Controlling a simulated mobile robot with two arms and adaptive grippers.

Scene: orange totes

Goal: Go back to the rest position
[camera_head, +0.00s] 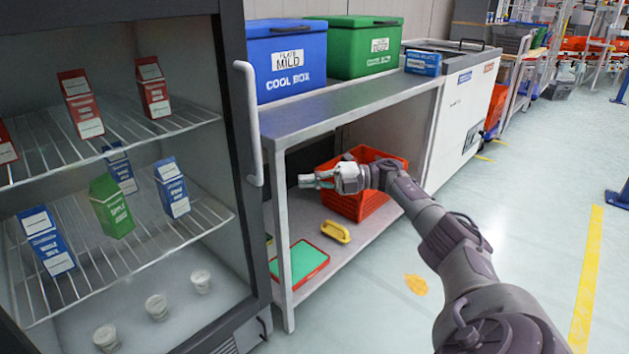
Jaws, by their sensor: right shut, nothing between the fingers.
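My right arm comes in from the lower right. Its gripper (308,181) is shut and empty, pointing left at the front of the shelf unit. It is in front of the orange-red tote (376,204) on the lower shelf, and my wrist hides part of that tote. I cannot tell whether the gripper touches the tote. My left gripper is not in view.
An open fridge (238,110) with cartons and white cups stands at the left. A blue cool box (284,60) and a green one (362,47) sit on the shelf unit's top (340,100). A white chest (462,110) stands beyond.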

